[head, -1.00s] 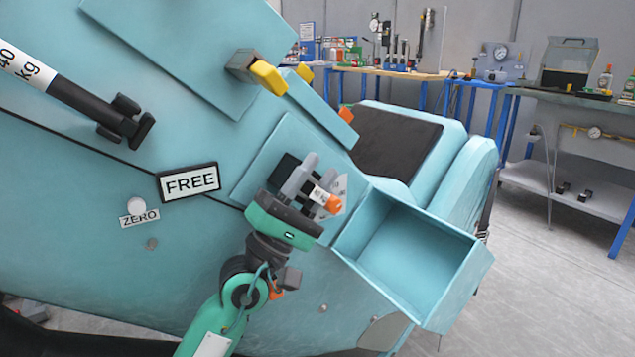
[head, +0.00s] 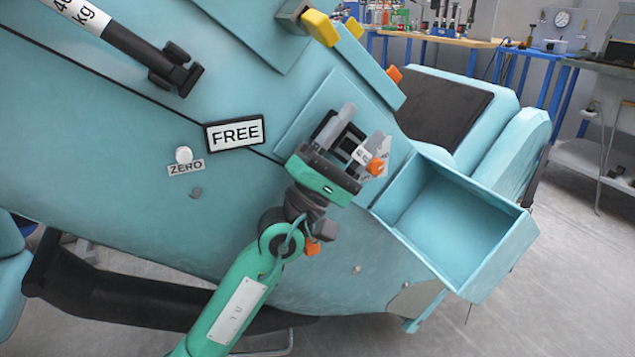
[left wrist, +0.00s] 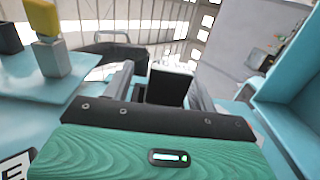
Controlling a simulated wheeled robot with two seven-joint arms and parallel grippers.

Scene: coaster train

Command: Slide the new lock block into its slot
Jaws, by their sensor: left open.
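My left gripper (head: 357,136) is open, in front of a square raised panel (head: 318,110) on the teal machine's side. A dark block-like part (head: 346,136) shows between its grey fingers. In the left wrist view a dark block with a pale top (left wrist: 168,86) stands between the fingers (left wrist: 160,88), with gaps on both sides. A small white label and an orange piece (head: 376,167) show by the right finger. I cannot tell for sure which part is the lock block, or how deep it sits in its slot; the fingers partly hide this.
An open teal box (head: 445,225) juts out just right of the gripper. A FREE sign (head: 234,133), a ZERO knob (head: 183,155) and a yellow-ended handle (head: 320,27) are on the machine's side. Workbenches stand behind.

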